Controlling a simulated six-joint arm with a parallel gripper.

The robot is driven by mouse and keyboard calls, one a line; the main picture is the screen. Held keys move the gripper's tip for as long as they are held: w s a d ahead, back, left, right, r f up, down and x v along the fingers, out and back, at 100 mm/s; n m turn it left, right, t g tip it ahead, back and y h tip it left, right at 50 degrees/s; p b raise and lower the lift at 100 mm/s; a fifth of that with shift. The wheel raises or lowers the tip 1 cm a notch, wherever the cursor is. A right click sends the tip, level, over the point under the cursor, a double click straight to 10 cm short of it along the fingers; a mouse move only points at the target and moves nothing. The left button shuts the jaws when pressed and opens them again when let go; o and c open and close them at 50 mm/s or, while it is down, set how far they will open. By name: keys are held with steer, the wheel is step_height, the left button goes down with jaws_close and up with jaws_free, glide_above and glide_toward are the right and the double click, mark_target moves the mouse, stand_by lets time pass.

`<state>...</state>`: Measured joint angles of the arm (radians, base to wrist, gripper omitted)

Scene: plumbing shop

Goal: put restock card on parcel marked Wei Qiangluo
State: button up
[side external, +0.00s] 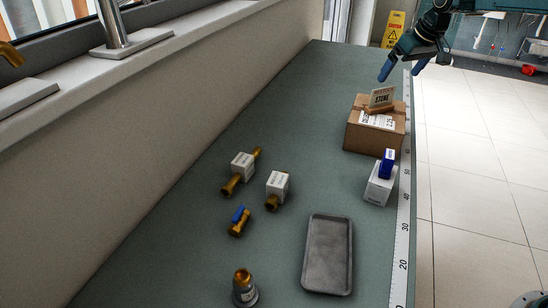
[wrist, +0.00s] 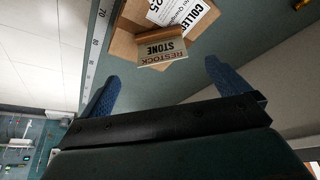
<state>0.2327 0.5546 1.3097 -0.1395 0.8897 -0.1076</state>
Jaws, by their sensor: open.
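The restock card (side external: 381,97) is a small pale card in a wooden base. It stands tilted on top of a brown cardboard parcel (side external: 362,141). In the wrist view the card (wrist: 162,50) reads "RESTOCK STONE" upside down. The parcel (wrist: 124,44) has a white label (wrist: 188,12) with large print starting "COLLE" and a partly readable name that looks like Qiangluo. My gripper (side external: 400,71) is open and empty, above and behind the card. In the wrist view its blue fingertips (wrist: 162,72) are spread wide, apart from the card.
A white box (side external: 380,188) with a blue box (side external: 387,163) on it stands in front of the parcel. A grey tray (side external: 328,286), brass fittings (side external: 239,221) with white boxes or tags, and a measuring strip (side external: 403,220) lie on the bench. The bench's far end is clear.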

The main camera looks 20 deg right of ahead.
stand_by(0.4)
steer(key=s+a+r, duration=0.4)
steer(key=s+r, duration=0.1)
steer(key=s, duration=0.5)
steer(key=s+a+r, duration=0.4)
steer(key=s, duration=0.6)
steer(key=s+a+f, duration=0.1)
steer(key=s+f, duration=0.1)
steer(key=s, duration=0.8)
steer(key=s+a+f+t, duration=0.1)
steer(key=s+a+f, duration=0.1)
steer(key=s, duration=0.9)
steer(key=shift+a+f, duration=0.15)
steer(key=shift+f, duration=0.6)
